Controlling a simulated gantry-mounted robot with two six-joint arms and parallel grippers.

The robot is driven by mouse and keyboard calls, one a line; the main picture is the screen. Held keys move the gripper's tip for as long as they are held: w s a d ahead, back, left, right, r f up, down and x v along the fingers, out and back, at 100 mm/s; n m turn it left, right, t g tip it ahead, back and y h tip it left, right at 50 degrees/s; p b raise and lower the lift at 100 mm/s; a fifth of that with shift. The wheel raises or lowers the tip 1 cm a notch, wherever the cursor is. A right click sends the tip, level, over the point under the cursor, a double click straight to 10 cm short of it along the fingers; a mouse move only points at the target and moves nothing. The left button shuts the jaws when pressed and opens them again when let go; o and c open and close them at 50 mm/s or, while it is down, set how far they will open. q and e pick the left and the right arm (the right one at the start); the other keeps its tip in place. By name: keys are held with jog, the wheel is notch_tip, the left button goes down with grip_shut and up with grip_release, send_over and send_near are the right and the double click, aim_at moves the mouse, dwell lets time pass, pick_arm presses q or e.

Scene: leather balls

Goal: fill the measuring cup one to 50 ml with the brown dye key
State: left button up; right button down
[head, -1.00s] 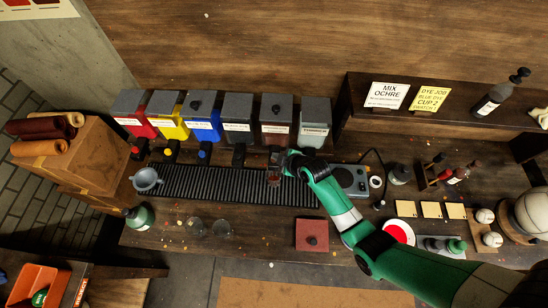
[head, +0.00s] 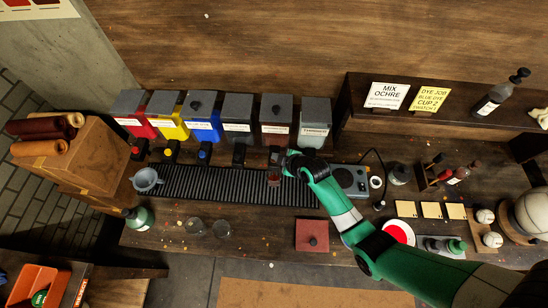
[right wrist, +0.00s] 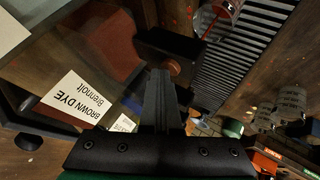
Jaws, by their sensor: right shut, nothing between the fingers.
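The brown dye dispenser (head: 276,115) stands fifth in the row, and its label reads "BROWN DYE" in the right wrist view (right wrist: 82,98). Its dark key (right wrist: 168,50) with a brown disc is just ahead of my right gripper's fingertips. A clear measuring cup (head: 274,178) with red-brown liquid stands on the drip grate below that dispenser. It also shows at the top of the right wrist view (right wrist: 229,8); its level marks are unreadable. My right gripper (head: 287,159) is shut and empty beside the key; contact is unclear. My left gripper is out of view.
Red, yellow, blue, black and grey dispensers flank the brown one. Two clear cups (head: 221,228) stand in front of the grate (head: 215,187). A scale (head: 350,180) is right of the grate, partly behind my arm.

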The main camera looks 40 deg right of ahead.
dwell(0.5)
jog(key=shift+r+p, duration=0.9)
notch_tip(320, 180, up, 5)
jog(key=p, duration=0.4)
jog(key=shift+r+p, duration=0.1)
jog(key=shift+p, duration=0.3)
